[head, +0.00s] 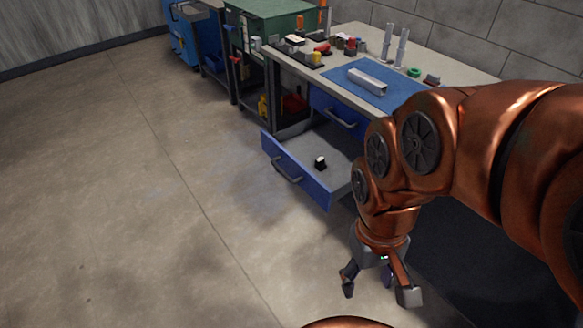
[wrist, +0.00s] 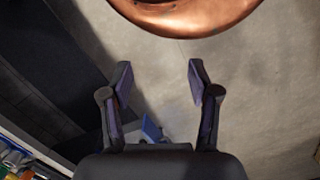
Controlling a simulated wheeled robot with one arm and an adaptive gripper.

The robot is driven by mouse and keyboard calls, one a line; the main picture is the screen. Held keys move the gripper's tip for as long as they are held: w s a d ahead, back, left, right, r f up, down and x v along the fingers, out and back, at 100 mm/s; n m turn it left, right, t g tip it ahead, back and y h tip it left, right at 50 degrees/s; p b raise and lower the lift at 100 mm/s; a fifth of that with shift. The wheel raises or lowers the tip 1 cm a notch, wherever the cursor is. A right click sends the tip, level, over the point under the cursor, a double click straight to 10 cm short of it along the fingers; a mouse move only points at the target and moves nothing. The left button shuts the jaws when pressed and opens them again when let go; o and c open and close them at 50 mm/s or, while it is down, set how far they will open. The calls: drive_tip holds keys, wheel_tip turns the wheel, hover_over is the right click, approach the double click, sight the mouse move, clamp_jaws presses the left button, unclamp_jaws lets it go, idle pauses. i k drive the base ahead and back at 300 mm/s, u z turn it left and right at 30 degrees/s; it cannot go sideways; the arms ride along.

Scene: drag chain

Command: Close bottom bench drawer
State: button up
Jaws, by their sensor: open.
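The bottom bench drawer (head: 311,187) is blue with a grey handle (head: 287,173). It is pulled out of the bench, and a small black-and-white object (head: 320,163) lies inside it. Part of its right side is hidden behind my arm. My gripper (head: 378,292) is open and empty, pointing down over the floor, in front of and to the right of the drawer, apart from it. In the wrist view both fingers (wrist: 160,82) are spread with nothing between them. A small blue piece (wrist: 151,130), perhaps the drawer, shows beyond the gripper's base.
The bench top (head: 445,62) carries a blue mat (head: 400,92), a metal bar and several small parts. An upper blue drawer (head: 334,112) looks shut. A green cabinet (head: 270,22) stands farther back. The floor (head: 150,190) left of the drawer is clear.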

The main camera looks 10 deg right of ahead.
sight(293, 151)
drive_tip(key=z, duration=0.75)
drive_tip(key=i, duration=0.5)
drive_tip(key=u, duration=2.7)
